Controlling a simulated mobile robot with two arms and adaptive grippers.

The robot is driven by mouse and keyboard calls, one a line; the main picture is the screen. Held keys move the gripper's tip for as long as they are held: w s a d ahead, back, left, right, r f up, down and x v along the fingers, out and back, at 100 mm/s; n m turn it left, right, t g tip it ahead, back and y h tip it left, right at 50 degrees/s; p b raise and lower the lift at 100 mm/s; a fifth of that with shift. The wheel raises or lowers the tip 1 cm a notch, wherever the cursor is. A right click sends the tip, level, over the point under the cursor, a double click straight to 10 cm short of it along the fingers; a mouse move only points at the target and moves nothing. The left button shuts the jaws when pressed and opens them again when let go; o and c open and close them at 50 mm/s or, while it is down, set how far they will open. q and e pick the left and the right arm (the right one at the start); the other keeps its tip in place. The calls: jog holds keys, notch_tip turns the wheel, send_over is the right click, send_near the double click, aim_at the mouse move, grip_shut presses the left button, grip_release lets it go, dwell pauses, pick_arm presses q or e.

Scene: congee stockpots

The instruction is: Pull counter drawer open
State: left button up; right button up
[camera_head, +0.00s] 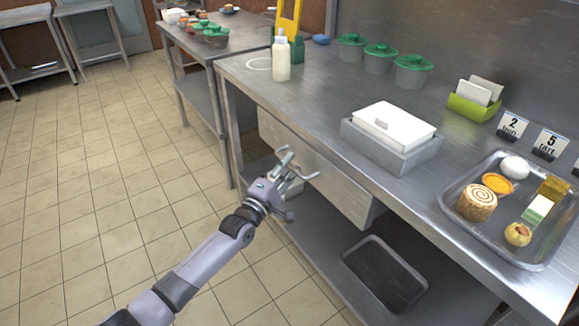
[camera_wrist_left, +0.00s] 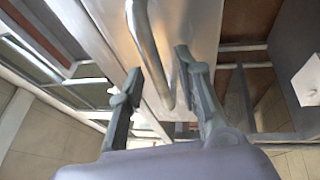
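The counter drawer (camera_head: 335,188) is a grey metal box under the steel counter (camera_head: 310,112). I cannot tell whether it is fully closed. My left gripper (camera_head: 296,165) is at the drawer's front face. In the left wrist view, the drawer's bent metal bar handle (camera_wrist_left: 150,50) runs down between the two dark fingers of the left gripper (camera_wrist_left: 158,68). The fingers are apart, one on each side of the bar, with gaps visible, so the gripper is not closed on it. My right gripper is in neither view.
On the counter stand a squeeze bottle (camera_head: 281,58), green-lidded pots (camera_head: 380,55), a white-lidded box (camera_head: 393,127) and a food tray (camera_head: 455,217). A dark tray (camera_head: 385,275) lies on the lower shelf. The tiled floor (camera_head: 110,190) to the left is clear.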

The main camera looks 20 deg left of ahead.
pick_arm(q)
jog(key=shift+w+d+r, duration=0.1)
jog(key=shift+w, duration=0.3)
grip_shut()
dwell(0.7)
